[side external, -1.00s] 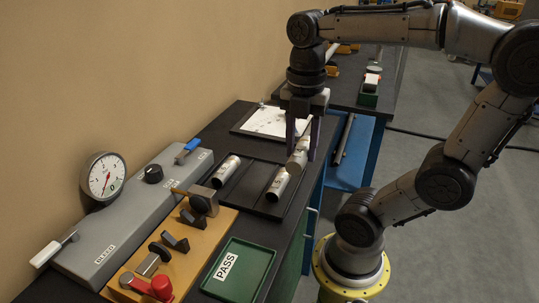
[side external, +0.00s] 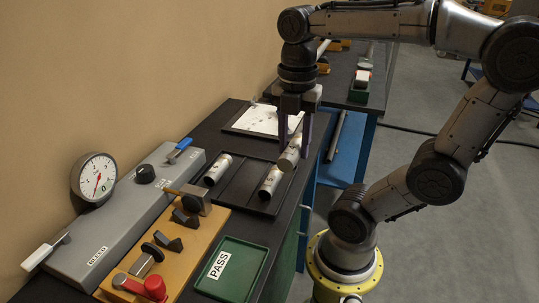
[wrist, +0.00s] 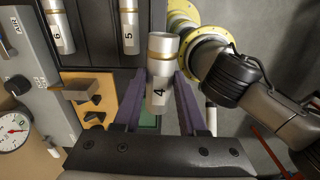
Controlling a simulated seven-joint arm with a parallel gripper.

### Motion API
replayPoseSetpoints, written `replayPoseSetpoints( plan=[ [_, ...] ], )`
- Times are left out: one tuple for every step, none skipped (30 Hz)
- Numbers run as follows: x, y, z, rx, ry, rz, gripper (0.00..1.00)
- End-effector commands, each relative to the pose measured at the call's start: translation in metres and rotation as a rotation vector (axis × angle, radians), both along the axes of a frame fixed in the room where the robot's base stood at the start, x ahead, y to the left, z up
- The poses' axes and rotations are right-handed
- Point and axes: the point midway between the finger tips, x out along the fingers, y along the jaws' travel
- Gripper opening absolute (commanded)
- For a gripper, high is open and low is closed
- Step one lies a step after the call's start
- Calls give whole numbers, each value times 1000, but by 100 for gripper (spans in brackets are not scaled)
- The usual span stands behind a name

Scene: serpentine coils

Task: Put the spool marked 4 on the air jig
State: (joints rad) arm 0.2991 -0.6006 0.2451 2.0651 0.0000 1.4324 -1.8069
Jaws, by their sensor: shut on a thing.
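My gripper (side external: 293,150) is shut on the spool marked 4 (side external: 289,158), a pale metal cylinder with a brassy band. The spool is tilted in the side view and held above the right far part of the black tray. In the wrist view the spool (wrist: 159,103) sits between the purple fingers (wrist: 163,78) with its 4 facing the camera. The jig (side external: 186,248), a tan wooden base with metal blocks and a red knob, is at the lower left, well apart from my gripper. Part of it shows in the wrist view (wrist: 85,80).
The black tray (side external: 240,186) holds spool 6 (wrist: 60,28) and spool 5 (wrist: 129,30). A green PASS tray (side external: 247,252) lies in front of it. A grey bleed unit (side external: 120,215) with a dial gauge (side external: 95,178) stands behind the jig. A white sheet (side external: 262,120) lies at the far end.

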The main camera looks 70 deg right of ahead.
Motion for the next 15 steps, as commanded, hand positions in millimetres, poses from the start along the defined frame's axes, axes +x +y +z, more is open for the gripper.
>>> replayPoseSetpoints(
  plan=[
    [5,-2,4,0,-1,-44,0],
    [10,-3,8,0,-2,-78,0],
    [20,-5,12,0,0,-123,0],
    [29,-5,16,0,1,-149,0],
    [38,-4,19,0,2,-168,0],
    [52,-1,22,0,3,-189,0],
    [62,1,24,0,3,-200,0],
    [73,5,26,0,3,-208,0],
    [87,11,28,0,3,-213,0],
    [98,17,29,0,3,-214,0],
    [109,24,29,0,3,-214,0],
    [124,34,28,0,4,-210,0],
    [134,43,27,-1,5,-202,0],
    [144,52,26,-1,5,-192,0],
    [155,65,24,-1,4,-177,0]
  ],
)
